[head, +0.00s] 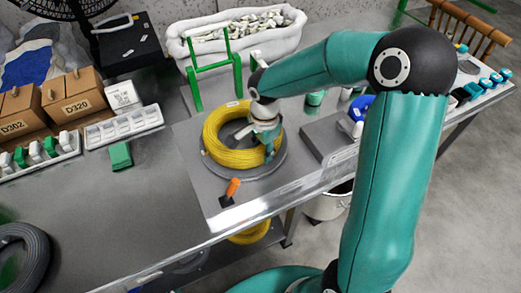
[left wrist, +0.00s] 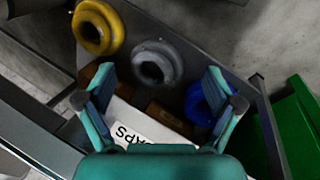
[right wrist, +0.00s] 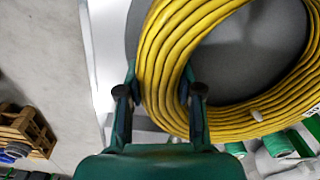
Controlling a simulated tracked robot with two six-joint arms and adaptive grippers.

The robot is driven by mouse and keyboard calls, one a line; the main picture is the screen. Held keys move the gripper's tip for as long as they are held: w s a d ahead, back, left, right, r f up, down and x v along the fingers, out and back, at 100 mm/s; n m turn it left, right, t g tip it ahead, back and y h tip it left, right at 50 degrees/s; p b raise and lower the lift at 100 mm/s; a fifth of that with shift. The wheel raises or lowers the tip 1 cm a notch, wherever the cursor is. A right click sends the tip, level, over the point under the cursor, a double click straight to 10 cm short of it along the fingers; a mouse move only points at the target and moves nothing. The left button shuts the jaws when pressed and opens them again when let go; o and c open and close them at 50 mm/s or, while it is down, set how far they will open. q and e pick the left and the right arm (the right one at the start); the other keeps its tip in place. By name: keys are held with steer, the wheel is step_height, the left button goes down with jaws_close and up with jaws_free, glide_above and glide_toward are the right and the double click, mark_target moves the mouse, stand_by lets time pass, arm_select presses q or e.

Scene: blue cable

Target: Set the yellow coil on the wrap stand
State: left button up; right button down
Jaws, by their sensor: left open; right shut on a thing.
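The yellow coil (head: 222,155) lies flat over the round grey disc of the wrap stand (head: 262,172). I cannot tell whether it rests on the disc or hangs just above it. My right gripper (head: 268,140) is shut on the coil's right side. In the right wrist view, my right gripper's fingers (right wrist: 161,98) straddle the coil's bundle (right wrist: 172,65), with the grey disc (right wrist: 262,50) behind it. My left gripper (left wrist: 160,85) is open and empty in the left wrist view. It is not seen in the head view.
An orange-handled lever (head: 231,190) stands before the disc. A green frame (head: 194,85) and a white padded bin (head: 180,45) are behind. A grey block (head: 325,137) is to the right. A dark coil (head: 38,255) lies at left. The middle-left bench is clear.

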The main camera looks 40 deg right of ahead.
steer(key=shift+f+b, duration=0.2)
steer(key=shift+b, duration=0.3)
stand_by(0.3)
steer(key=c, duration=1.1)
jaws_free()
steer(key=shift+o, duration=0.2)
steer(key=o, duration=0.5)
steer(key=shift+o, duration=0.2)
steer(key=shift+s+f, duration=0.1)
